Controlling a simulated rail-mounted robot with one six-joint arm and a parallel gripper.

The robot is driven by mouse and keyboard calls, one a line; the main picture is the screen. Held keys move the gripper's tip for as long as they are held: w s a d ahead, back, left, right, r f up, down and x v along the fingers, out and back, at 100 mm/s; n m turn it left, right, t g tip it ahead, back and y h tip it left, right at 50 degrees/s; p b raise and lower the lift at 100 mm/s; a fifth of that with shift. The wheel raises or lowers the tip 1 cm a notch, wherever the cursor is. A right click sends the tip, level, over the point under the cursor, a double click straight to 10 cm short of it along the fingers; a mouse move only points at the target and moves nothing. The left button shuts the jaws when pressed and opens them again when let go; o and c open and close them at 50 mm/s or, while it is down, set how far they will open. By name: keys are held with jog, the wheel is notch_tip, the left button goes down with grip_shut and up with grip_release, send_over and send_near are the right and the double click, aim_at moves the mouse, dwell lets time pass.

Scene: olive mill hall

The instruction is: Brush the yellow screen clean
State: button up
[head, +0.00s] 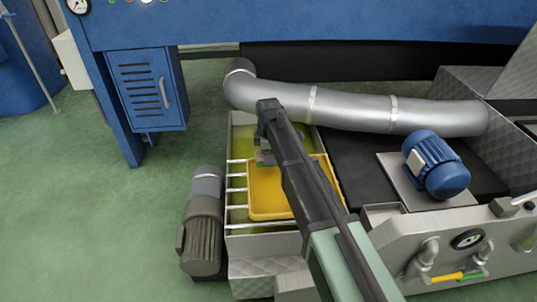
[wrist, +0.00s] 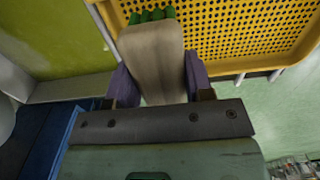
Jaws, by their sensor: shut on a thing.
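The yellow screen (head: 264,201) is a shallow rimmed tray on metal rods over the steel tank, partly hidden behind my arm in the head view. In the wrist view its perforated floor (wrist: 240,25) fills the upper right, and the part in view shows no clear debris. My gripper (wrist: 158,80) has purple fingers shut on a brush (wrist: 152,52) with a pale, wood-like body and green bristles at its far end. In the head view my gripper (head: 265,157) is over the screen's upper left part.
The tank (head: 243,119) holds yellow-green liquid. A silver duct (head: 350,108) runs behind my arm. A grey motor (head: 203,225) stands left of the tank, a blue motor (head: 435,166) right of it. A blue cabinet (head: 147,88) is at upper left. Green floor at left is clear.

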jog(key=shift+r+p, duration=0.7)
jog(key=shift+r, duration=0.5)
notch_tip(320, 180, up, 3)
jog(key=p, duration=0.3)
jog(key=shift+r, duration=0.15)
